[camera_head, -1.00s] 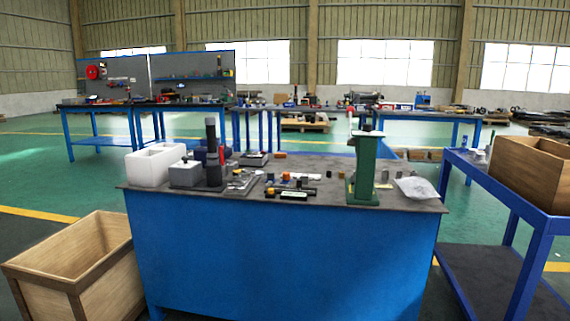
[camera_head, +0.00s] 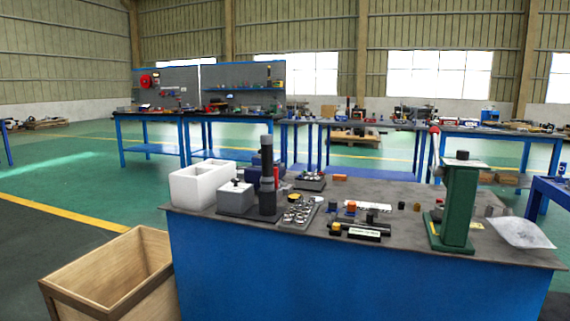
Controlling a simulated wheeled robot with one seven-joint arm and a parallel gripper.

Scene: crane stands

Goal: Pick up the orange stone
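The blue workbench (camera_head: 330,285) with a grey top stands in front of me. A small orange block (camera_head: 340,177) lies near the back edge of its top. A small orange cube (camera_head: 351,206) sits nearer the middle, among dark small parts. Both are small in the picture, and I cannot tell which of them is the orange stone. My gripper and arm are not in view.
A white bin (camera_head: 202,188), a dark upright tool (camera_head: 267,180) and a socket tray (camera_head: 299,213) crowd the bench's left. A green stand (camera_head: 459,205) and a clear bag (camera_head: 520,232) are at its right. An open wooden crate (camera_head: 115,270) stands on the floor, lower left.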

